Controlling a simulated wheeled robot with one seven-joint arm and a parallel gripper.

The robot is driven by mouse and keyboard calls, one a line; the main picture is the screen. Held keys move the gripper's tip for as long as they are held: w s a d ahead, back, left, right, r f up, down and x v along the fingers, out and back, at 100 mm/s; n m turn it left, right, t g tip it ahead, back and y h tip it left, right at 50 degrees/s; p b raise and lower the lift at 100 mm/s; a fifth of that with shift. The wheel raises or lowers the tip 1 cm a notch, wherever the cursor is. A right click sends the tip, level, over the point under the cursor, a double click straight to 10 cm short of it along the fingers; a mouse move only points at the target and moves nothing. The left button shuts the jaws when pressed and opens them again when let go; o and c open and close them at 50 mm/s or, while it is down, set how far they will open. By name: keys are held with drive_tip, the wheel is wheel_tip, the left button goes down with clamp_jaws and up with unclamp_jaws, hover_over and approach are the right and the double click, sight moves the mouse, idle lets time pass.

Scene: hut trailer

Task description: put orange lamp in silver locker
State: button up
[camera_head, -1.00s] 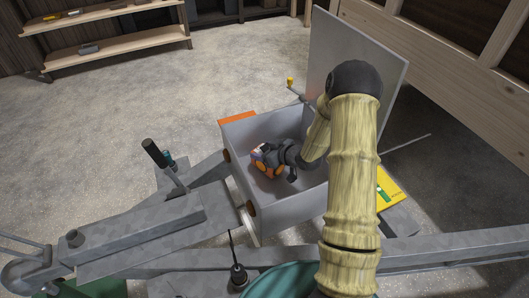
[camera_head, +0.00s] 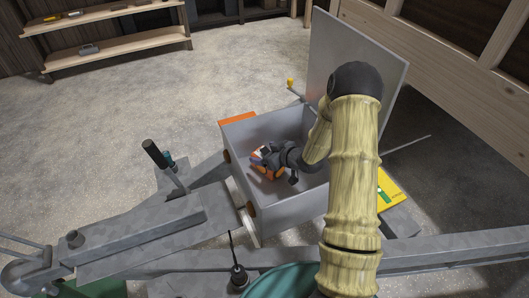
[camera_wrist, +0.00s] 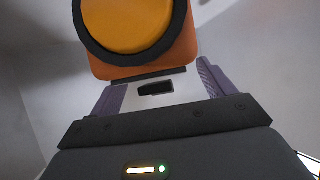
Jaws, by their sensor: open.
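The silver locker (camera_head: 286,213) is a grey open-topped box on the trailer frame, its lid (camera_head: 358,62) standing up at the back right. My gripper (camera_head: 258,156) reaches down inside it. The orange lamp (camera_head: 269,173) is inside the locker, right at my fingers and partly hidden by them. In the wrist view the lamp (camera_wrist: 140,28) shows an orange body with a round, dark-rimmed amber lens, just beyond the purple-sided fingers of my gripper (camera_wrist: 158,82). The fingers are apart. Whether the lamp touches them or rests on the locker floor is hard to tell.
The locker walls surround my gripper closely. A crank with a yellow knob (camera_head: 290,82) stands behind the locker. A black-handled lever (camera_head: 155,153) rises from the trailer frame at left. A yellow box (camera_head: 391,198) lies to the right. Wooden shelves (camera_head: 110,45) stand far back on open floor.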

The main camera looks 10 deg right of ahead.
drive_tip(key=v, duration=1.1)
drive_tip(key=shift+p, duration=0.45)
